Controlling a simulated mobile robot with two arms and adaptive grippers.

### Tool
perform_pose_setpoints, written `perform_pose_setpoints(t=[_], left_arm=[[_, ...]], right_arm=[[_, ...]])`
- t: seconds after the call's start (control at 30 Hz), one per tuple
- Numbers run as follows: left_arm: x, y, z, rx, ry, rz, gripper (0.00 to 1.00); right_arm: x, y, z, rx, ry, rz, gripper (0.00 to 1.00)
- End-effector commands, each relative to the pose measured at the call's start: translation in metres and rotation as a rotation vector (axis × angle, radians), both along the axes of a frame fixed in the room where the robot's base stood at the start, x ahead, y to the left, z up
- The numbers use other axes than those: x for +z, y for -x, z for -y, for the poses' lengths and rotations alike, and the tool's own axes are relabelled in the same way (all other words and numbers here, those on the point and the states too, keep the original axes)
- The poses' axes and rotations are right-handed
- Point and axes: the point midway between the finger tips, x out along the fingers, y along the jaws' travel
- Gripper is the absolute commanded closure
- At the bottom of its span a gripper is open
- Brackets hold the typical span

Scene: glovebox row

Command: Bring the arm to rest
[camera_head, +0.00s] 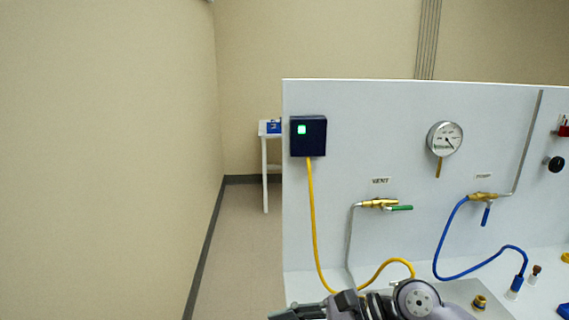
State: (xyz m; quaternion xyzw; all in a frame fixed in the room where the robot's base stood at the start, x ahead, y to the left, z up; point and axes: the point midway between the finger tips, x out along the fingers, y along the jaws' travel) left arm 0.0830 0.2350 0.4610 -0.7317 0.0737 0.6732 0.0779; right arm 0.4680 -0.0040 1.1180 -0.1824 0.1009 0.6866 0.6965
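One of my arms shows at the bottom edge, right of centre, and I take it to be the right one. Its grey rounded joint is in front of the panel's base, and its dark gripper (290,313) points left. The gripper is partly cut off by the lower edge of the picture, so I cannot tell whether its fingers are open or shut. No held object shows. My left gripper is not in view.
A white panel (400,105) carries a dark box with a green light (308,136), a gauge (445,138), a green-handled valve (380,204) and a blue-handled valve (484,197). Yellow (313,215) and blue (447,229) hoses hang near the arm. Floor left is clear.

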Motion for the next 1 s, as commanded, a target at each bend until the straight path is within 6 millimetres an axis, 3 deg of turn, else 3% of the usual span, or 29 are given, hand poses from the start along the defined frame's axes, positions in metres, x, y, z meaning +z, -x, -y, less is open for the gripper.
perform_pose_setpoints(t=[0.03, 0.07, 0.17, 0.27, 0.37, 0.47, 0.57, 0.67, 0.73, 0.77, 0.9, 1.0], left_arm=[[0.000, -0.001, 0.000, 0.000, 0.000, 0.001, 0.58], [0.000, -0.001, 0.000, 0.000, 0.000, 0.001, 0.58], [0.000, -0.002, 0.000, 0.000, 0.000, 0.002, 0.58], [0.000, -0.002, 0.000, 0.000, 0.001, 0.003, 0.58], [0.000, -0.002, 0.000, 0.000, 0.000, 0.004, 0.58], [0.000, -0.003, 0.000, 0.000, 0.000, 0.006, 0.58], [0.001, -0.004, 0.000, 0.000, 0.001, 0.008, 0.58], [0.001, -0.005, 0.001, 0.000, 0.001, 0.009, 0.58], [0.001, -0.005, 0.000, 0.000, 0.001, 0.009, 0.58], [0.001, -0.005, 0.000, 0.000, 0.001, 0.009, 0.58], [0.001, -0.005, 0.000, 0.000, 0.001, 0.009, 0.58], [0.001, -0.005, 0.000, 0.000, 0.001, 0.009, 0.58]], right_arm=[[0.022, 0.008, -0.019, -0.052, -0.177, -0.092, 0.54], [0.037, 0.009, -0.027, -0.089, -0.281, -0.151, 0.54], [0.083, 0.003, -0.030, -0.227, -0.614, -0.371, 0.54], [0.112, -0.017, -0.007, -0.385, -0.927, -0.621, 0.54], [0.114, -0.041, 0.034, -0.567, -1.219, -0.893, 0.54], [0.085, -0.061, 0.084, -0.773, -1.489, -1.175, 0.54], [0.031, -0.064, 0.133, -1.007, -1.733, -1.457, 0.54], [-0.034, -0.046, 0.170, -1.256, -1.934, -1.707, 0.54], [-0.080, -0.022, 0.187, -1.437, -2.046, -1.858, 0.54], [-0.098, -0.010, 0.193, 1.447, 1.994, 1.829, 0.54], [-0.161, 0.049, 0.206, 1.394, 1.676, 1.598, 0.54], [-0.189, 0.088, 0.208, 1.369, 1.515, 1.471, 0.54]])
